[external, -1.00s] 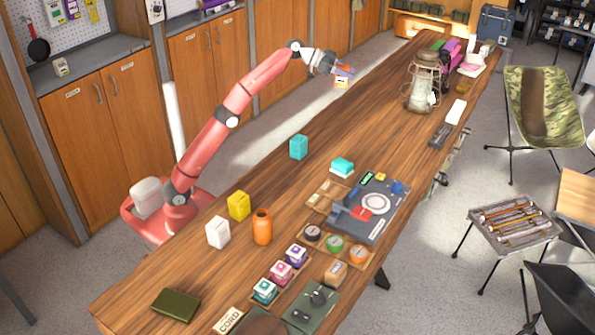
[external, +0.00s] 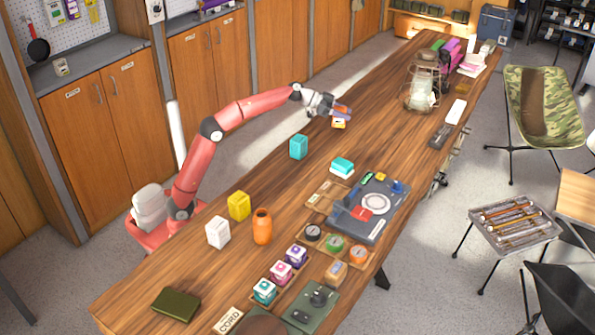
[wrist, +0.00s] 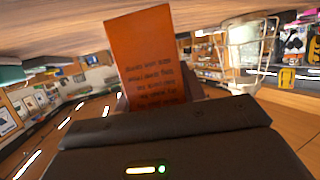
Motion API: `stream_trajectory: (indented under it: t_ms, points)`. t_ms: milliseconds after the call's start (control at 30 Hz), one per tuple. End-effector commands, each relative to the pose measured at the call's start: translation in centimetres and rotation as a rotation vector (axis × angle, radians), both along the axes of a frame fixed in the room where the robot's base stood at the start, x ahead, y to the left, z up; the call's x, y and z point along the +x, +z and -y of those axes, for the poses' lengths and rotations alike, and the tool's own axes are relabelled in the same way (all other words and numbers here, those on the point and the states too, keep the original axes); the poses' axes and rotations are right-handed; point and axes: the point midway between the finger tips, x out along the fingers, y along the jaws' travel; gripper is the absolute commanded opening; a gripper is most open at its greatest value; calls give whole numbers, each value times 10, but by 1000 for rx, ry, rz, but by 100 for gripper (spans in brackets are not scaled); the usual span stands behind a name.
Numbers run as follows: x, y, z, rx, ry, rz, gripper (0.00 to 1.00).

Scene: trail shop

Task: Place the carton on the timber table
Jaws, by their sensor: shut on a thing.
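An orange carton with lines of dark print (wrist: 150,55) stands up between the jaws in the wrist view. In the external view it is a small orange, yellow and white box (external: 339,123), partly hidden beneath the fingers. My gripper (external: 341,110) is shut on it, over the far-left part of the long timber table (external: 385,100). Whether the carton touches the tabletop cannot be told.
A teal carton (external: 299,147) stands nearest the gripper, toward the front. A yellow box (external: 239,206), a white box (external: 218,232) and an orange bottle (external: 262,227) stand nearer. Bare wood surrounds the carton.

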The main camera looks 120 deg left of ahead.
Motion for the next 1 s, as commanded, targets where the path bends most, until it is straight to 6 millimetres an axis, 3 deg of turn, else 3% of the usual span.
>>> stream_trajectory:
  t_ms: [33, 133, 567, 600, 700, 767, 1000]
  points:
    - [0, -12, 0, -3, 0, -1, 10]
    - [0, -22, 0, -1, 0, -1, 10]
    - [0, -28, 0, 0, 1, 0, 10]
    - [0, -28, 0, 0, 1, -1, 41]
    - [0, -27, 0, 0, 0, -1, 54]
    - [0, -27, 0, 0, 0, -1, 62]
    - [0, -27, 0, 0, 0, -1, 62]
